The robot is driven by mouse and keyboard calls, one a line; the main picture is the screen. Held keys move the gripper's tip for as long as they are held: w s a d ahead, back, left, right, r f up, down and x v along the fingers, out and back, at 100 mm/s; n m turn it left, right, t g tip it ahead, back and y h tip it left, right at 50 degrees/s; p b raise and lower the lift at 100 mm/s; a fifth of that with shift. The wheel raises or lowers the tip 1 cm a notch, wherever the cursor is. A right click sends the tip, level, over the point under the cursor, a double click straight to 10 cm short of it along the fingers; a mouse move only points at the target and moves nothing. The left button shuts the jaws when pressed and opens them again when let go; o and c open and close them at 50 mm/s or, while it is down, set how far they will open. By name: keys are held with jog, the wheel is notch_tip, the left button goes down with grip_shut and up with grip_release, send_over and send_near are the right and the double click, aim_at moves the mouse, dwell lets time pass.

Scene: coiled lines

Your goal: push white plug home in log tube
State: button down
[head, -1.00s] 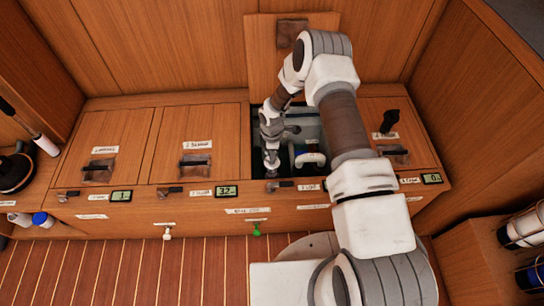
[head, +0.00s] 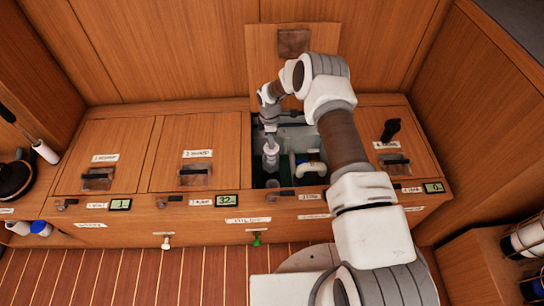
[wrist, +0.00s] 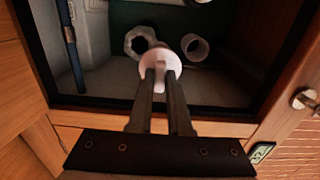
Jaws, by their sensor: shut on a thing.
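My gripper (wrist: 160,88) is shut on a white plug (wrist: 160,60) with a round flange, seen in the wrist view. In the head view my gripper (head: 270,146) reaches down into the open locker, with the white plug (head: 271,160) at its end. Beyond the plug in the wrist view are a pale open-ended tube (wrist: 195,47) to its right and a pale ring-like fitting (wrist: 139,41) to its left, partly behind the plug. The plug appears apart from the tube's opening. I cannot tell which fitting is the log tube.
A dark blue hose or rod (wrist: 73,50) runs along the left wall. The raised lid (head: 280,72) is behind.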

jog(key=w+r, duration=0.3)
jog(key=w, duration=0.2)
jog(key=shift+s+f+b, duration=0.1)
jog(key=shift+f+b, duration=1.45)
jog(key=shift+f, duration=1.4)
jog(key=shift+r, duration=1.3)
dwell(3.2)
